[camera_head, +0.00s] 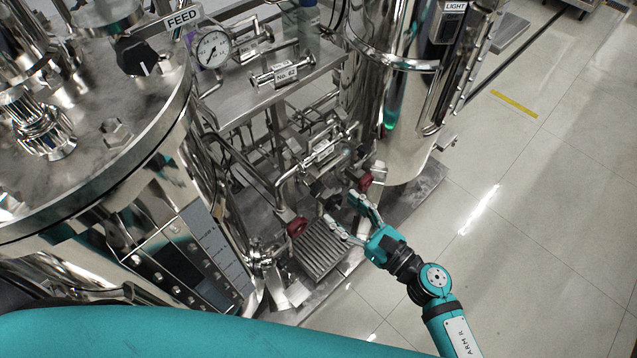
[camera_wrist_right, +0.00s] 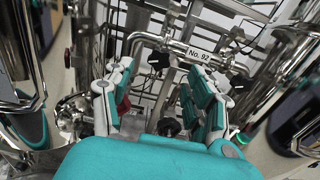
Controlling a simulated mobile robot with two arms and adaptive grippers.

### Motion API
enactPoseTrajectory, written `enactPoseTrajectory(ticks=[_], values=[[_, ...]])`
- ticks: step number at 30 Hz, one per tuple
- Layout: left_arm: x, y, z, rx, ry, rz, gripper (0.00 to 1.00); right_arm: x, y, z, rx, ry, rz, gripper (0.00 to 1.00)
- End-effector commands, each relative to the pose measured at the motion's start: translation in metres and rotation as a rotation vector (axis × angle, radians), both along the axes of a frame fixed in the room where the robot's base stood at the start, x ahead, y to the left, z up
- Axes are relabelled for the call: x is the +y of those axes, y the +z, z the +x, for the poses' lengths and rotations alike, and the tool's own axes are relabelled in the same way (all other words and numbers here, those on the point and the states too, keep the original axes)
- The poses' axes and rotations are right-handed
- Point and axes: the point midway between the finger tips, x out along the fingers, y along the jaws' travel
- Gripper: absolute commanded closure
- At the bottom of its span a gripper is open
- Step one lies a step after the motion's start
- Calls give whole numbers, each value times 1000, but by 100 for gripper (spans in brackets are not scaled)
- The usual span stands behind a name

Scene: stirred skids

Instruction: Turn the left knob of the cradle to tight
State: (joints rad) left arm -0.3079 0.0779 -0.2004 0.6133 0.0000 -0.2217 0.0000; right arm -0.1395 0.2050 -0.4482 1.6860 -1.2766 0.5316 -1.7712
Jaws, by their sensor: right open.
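My right gripper (camera_head: 344,210) is open and empty, with its two fingers pointing at the pipework between the steel vessels. It also shows in the right wrist view (camera_wrist_right: 160,84), its fingers spread below a horizontal pipe labelled No. 92 (camera_wrist_right: 198,54). A dark knob (camera_wrist_right: 158,60) hangs under the left part of that pipe, and another dark knob (camera_wrist_right: 238,87) is at its right. A dark round part (camera_wrist_right: 168,127) shows lower, between the fingers. I cannot tell for sure which knob is the cradle's left one, or its setting. My left gripper is not in view.
Red handwheels (camera_head: 297,227) and (camera_head: 365,179) flank the gripper area. A ribbed metal step (camera_head: 322,250) lies below. A big tank (camera_head: 95,200) with a FEED label stands left, a tall vessel (camera_head: 390,120) behind.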

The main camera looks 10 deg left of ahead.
Motion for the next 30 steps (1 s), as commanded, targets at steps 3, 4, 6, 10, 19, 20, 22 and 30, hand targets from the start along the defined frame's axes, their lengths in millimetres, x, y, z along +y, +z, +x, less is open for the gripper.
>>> enactPoseTrajectory(ticks=[3,4,6,10,19,20,22,30], values=[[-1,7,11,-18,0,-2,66,23,3,16,0,0,4,43],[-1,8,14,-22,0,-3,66,29,3,19,1,-1,4,43],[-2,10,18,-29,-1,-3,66,40,2,27,1,-1,4,43],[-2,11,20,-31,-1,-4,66,56,1,37,1,-1,2,43],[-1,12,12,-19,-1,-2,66,70,-1,46,2,0,1,43],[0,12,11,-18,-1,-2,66,70,-1,46,2,-1,1,43],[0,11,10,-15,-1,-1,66,70,-1,46,2,-1,1,43],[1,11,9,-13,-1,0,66,70,-1,46,2,-1,1,65]])
